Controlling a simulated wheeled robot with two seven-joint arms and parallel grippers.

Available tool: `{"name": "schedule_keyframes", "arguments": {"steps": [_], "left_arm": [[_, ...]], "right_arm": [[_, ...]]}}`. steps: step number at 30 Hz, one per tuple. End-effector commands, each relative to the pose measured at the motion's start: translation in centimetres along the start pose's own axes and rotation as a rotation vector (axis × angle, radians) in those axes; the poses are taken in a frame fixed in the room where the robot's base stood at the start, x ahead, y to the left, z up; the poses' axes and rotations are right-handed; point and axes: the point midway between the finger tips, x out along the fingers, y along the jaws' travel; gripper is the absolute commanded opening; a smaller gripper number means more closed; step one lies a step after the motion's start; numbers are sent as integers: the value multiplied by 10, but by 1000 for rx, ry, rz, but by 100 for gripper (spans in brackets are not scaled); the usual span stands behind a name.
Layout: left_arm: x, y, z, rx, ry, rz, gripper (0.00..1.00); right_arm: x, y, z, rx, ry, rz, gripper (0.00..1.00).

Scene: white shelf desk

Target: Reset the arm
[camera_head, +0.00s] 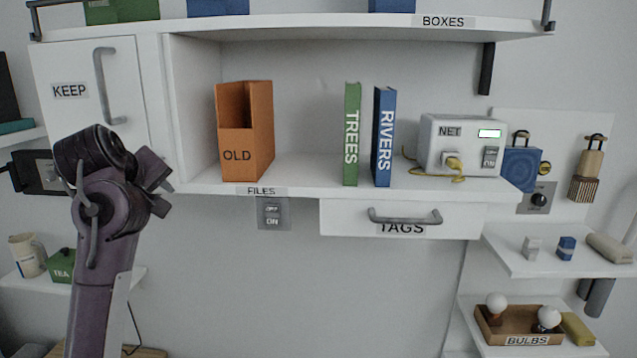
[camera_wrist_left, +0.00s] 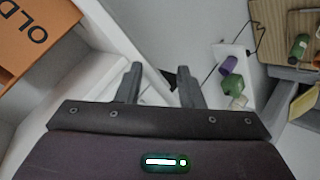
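My left arm (camera_head: 100,220) rises from the lower left in the head view, in front of the white door marked KEEP and the left end of the shelf. My left gripper (camera_wrist_left: 160,86) shows in the left wrist view with its two dark fingers apart and nothing between them. I cannot make out its fingertips in the head view. The orange OLD file box (camera_head: 260,140) stands on the shelf to the right of my arm; it also shows at the upper left of the left wrist view (camera_wrist_left: 35,35). My right gripper is not in view.
A green TREES book (camera_head: 351,135) and a blue RIVERS book (camera_head: 383,137) stand upright on the shelf, beside a white NET box (camera_head: 450,135). The TAGS drawer (camera_head: 345,218) is shut.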

Motion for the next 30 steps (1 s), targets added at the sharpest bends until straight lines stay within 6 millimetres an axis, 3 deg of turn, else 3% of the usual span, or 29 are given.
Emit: {"name": "schedule_keyframes", "arguments": {"steps": [1, 4, 7, 11, 18, 21, 30], "left_arm": [[20, -22, 26, 60, -25, -36, 34], [46, -60, 74, 188, -71, -88, 34], [63, -100, 122, 311, -126, -132, 34], [72, -152, 185, 468, -206, -171, 34], [52, -241, 291, 733, -377, -199, 34], [36, -266, 321, 812, -436, -196, 34], [-4, -308, 374, 953, -556, -172, 34]], "right_arm": [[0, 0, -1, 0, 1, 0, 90], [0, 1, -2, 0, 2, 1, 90], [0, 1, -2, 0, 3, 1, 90], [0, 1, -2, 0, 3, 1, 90], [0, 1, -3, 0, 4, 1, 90], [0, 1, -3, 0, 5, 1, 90], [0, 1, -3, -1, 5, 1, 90]]}}
